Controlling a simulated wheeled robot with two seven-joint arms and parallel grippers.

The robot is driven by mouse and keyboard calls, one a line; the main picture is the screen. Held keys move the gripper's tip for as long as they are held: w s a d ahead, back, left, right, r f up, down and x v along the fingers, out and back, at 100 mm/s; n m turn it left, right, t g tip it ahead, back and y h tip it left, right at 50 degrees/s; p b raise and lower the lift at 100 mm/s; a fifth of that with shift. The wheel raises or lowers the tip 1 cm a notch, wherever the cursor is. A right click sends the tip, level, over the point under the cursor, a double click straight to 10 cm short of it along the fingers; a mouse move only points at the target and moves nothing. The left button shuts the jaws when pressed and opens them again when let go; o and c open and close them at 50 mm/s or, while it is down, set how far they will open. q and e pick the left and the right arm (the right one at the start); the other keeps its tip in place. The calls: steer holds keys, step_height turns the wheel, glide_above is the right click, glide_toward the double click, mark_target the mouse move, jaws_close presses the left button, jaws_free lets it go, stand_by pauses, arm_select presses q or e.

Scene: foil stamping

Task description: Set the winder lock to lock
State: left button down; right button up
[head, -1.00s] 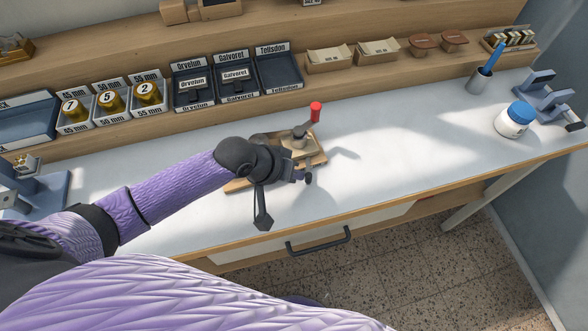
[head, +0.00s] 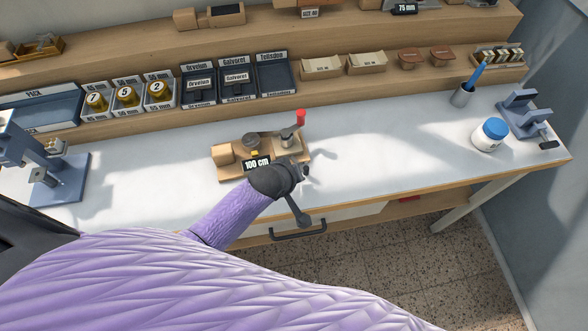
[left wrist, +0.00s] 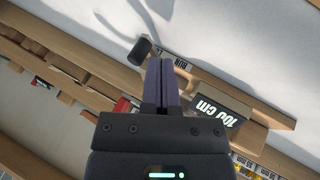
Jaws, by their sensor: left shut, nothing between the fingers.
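The winder stands on a wooden base (head: 226,174) in the middle of the bench. It has a red-topped crank (head: 300,118), a round dark spool and a black "100 cm" sign (head: 257,164), which also shows in the left wrist view (left wrist: 217,112). A small plate that seems to read "RUN" (left wrist: 183,63) is partly hidden by my fingers. A dark cylindrical knob (left wrist: 140,50) is just left of my fingertips; I cannot tell its lock setting. My left gripper (head: 299,171) is shut and empty at the winder's front right, with its fingertips (left wrist: 161,64) near the plate. My right gripper is not in view.
The back shelf (head: 330,83) holds numbered foil rolls (head: 127,97), dark trays (head: 274,75) and cream boxes. A blue press (head: 62,185) stands at left. A blue-lidded jar (head: 488,137) and pen cup (head: 463,96) stand at right. The bench between winder and jar is clear.

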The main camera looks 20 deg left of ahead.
arm_select(q)
steer(key=shift+a, duration=0.2)
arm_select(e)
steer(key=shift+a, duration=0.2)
arm_select(q)
steer(key=shift+a, duration=0.1)
steer(key=shift+w+a, duration=0.25)
steer(key=shift+a, duration=0.35)
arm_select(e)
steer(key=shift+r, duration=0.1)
